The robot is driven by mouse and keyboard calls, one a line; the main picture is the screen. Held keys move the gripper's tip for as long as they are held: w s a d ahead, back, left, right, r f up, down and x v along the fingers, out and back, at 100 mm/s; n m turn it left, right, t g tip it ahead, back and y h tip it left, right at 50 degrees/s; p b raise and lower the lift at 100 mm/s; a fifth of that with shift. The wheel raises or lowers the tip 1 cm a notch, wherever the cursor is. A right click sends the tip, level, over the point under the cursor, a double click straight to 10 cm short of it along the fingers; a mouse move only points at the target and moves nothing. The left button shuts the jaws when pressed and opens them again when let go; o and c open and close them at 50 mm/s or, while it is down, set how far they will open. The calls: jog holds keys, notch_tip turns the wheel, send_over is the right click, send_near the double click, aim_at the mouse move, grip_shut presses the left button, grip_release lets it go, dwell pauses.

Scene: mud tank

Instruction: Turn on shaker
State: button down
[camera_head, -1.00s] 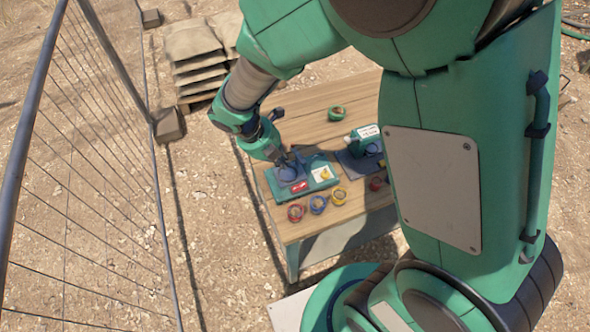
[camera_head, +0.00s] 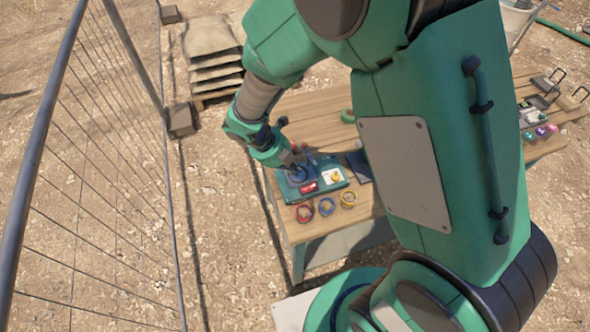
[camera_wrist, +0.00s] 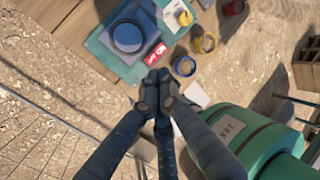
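The shaker is a teal box (camera_head: 336,189) near the table's left front corner. It has a blue round platform, a red switch (camera_head: 308,188) and a white panel with a yellow knob (camera_head: 337,175). In the wrist view, the blue platform (camera_wrist: 128,36) is at the upper left, the red switch (camera_wrist: 157,54) lies just beyond my fingertips, and the yellow knob (camera_wrist: 185,18) is to its right. My gripper (camera_wrist: 158,76) has its fingertips together with nothing seen between them. In the head view, my gripper (camera_head: 296,160) is over the shaker's back left part. Contact cannot be told.
A wire fence (camera_head: 95,170) stands left. Stacked sacks (camera_head: 213,60) are behind.

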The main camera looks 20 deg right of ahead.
aim_at(312, 186)
jog(key=b+x, duration=0.3)
jog(key=x, duration=0.9)
jog(key=shift+f, duration=0.2)
